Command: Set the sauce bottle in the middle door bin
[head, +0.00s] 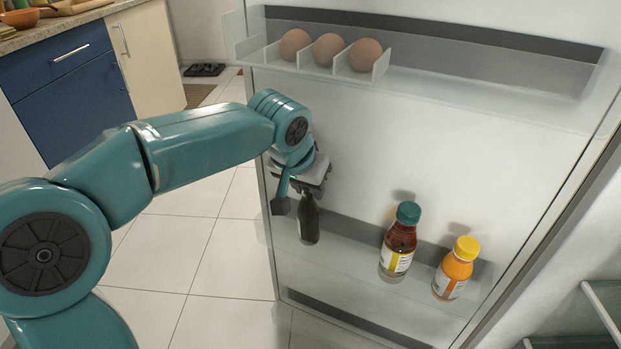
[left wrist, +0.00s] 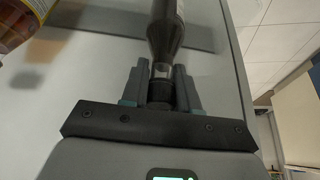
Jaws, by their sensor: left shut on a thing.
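The sauce bottle (head: 309,222) is dark and slim and hangs upright below my left gripper (head: 309,190). The gripper is shut on its neck. In the left wrist view the bottle (left wrist: 165,28) runs away from between the two fingers (left wrist: 160,88). The middle door bin (head: 345,265) is a clear shelf on the open fridge door. The bottle is at the left end of this bin; whether its base touches the bin floor I cannot tell. My right gripper is in neither view.
A brown bottle with a green cap (head: 398,242) and an orange bottle with a yellow cap (head: 455,268) stand in the same bin, to the right. The upper bin (head: 480,95) holds three eggs (head: 328,50) at its left. Fridge shelves (head: 605,305) show at lower right.

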